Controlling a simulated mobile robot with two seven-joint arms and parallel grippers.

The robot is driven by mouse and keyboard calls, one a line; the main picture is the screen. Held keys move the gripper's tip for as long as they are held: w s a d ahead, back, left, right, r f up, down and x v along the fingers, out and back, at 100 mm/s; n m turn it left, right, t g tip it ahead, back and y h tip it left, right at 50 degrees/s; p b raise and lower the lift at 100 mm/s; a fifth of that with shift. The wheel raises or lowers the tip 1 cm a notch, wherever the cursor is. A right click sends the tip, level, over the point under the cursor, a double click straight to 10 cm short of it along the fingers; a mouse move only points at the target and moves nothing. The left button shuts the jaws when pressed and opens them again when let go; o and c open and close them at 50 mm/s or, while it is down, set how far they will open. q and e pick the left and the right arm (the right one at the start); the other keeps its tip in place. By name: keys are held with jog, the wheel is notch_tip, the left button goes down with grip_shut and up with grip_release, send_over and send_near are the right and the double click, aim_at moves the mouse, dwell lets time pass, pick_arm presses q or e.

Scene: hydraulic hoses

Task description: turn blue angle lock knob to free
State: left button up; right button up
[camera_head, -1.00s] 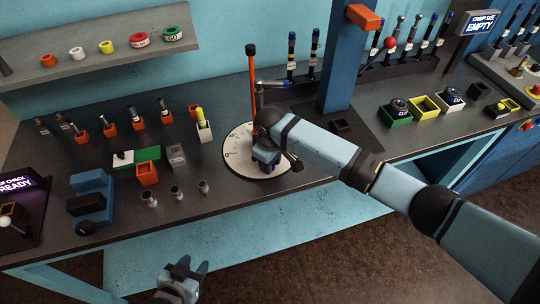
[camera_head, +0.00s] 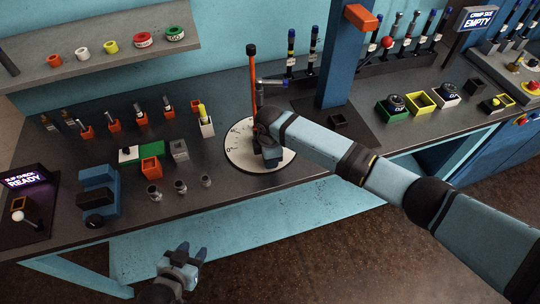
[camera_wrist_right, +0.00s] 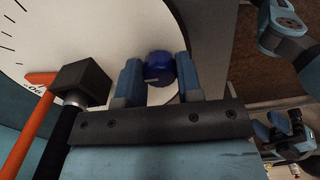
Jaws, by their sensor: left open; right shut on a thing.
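The blue knob (camera_wrist_right: 159,67) sits at the right edge of the white round dial (camera_wrist_right: 60,25) in the right wrist view. My right gripper (camera_wrist_right: 158,78) has a finger on each side of it and is shut on it. In the head view my right gripper (camera_head: 271,156) is over the right part of the dial (camera_head: 236,155), and the knob is hidden under it. What the knob is set to cannot be read. My left gripper (camera_head: 194,255) is open and empty, low in front of the bench.
An orange rod (camera_head: 252,85) stands behind the dial, with a grey arm (camera_head: 272,83) beside it. A blue post (camera_head: 342,65) rises behind my right arm. Small metal fittings (camera_head: 180,187) and a blue vise-like block (camera_head: 98,190) are left of the dial.

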jog(key=shift+n, duration=0.7)
jog(key=o, duration=0.9)
notch_tip(320, 180, up, 14)
jog(key=shift+f+b, duration=0.1)
jog(key=shift+b, duration=0.55)
